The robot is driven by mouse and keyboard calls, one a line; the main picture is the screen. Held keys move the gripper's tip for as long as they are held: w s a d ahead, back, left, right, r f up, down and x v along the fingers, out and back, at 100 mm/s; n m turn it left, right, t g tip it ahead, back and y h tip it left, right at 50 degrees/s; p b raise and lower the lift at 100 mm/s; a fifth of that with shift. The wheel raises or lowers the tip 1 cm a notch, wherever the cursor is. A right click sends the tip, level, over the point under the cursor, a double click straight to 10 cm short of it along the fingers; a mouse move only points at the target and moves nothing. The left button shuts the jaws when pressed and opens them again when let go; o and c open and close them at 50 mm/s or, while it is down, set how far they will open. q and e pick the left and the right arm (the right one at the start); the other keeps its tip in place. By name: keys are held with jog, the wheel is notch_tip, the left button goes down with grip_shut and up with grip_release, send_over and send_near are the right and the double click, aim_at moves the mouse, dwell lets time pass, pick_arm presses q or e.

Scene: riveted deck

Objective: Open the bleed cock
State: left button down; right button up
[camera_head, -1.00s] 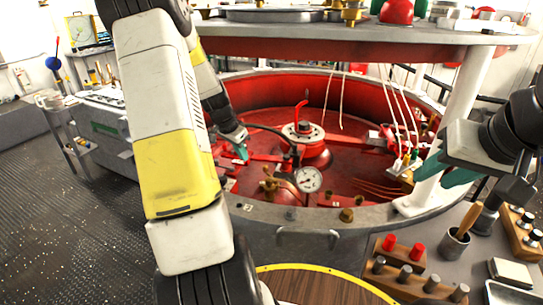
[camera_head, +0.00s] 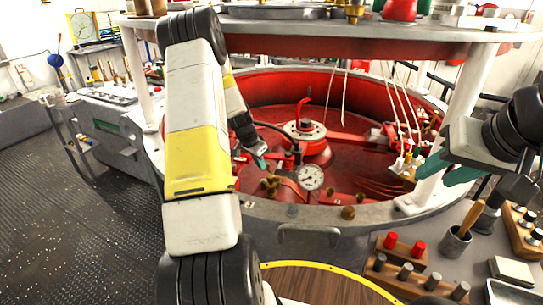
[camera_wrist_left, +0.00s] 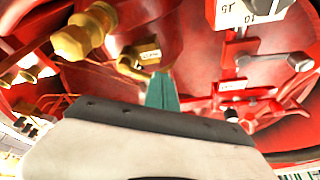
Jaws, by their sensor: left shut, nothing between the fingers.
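A brass cock with a small label plate (camera_wrist_left: 138,61) sits on the red pan in the left wrist view. I take it for the bleed cock, but the label is too small to read. In the head view, brass fittings (camera_head: 271,184) stand beside the dial gauge (camera_head: 310,177). My left gripper (camera_head: 261,163) is shut and empty, its teal fingertips just above and left of these fittings. In the wrist view the fingertips (camera_wrist_left: 162,90) appear just below the brass cock; contact cannot be told. My right gripper (camera_head: 452,172) hangs at the right rim, its finger gap not clear.
A larger brass fitting (camera_wrist_left: 80,36) and a grey-handled lever (camera_wrist_left: 298,60) flank the cock. The round red basin (camera_head: 345,85) has a grey rim, with a post (camera_head: 462,100) at right. Hanging cords (camera_head: 399,110) are near the right arm.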

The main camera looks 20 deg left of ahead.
pick_arm(q)
jog(key=shift+w, duration=0.1)
dwell(0.4)
jog(key=w+m, duration=0.1)
jog(key=m, duration=0.1)
jog(key=w+m+g+h, duration=0.1)
jog(key=m, duration=0.2)
jog(key=shift+w+d, duration=0.35)
jog(key=shift+d, duration=0.05)
jog(key=w+m, duration=0.1)
jog(key=d+m+g+h, duration=0.1)
jog(key=shift+w+d+m, duration=0.25)
jog(key=shift+w+m, duration=0.1)
jog(key=shift+m, duration=0.05)
jog(key=shift+d, duration=0.15)
jog(key=s+a+r, duration=0.1)
jog(key=s+a, duration=0.1)
jog(key=a, duration=0.4)
jog(key=s+a+r, duration=0.1)
jog(key=s+a, duration=0.2)
jog(key=a, duration=0.3)
jog(key=shift+s+r, duration=0.35)
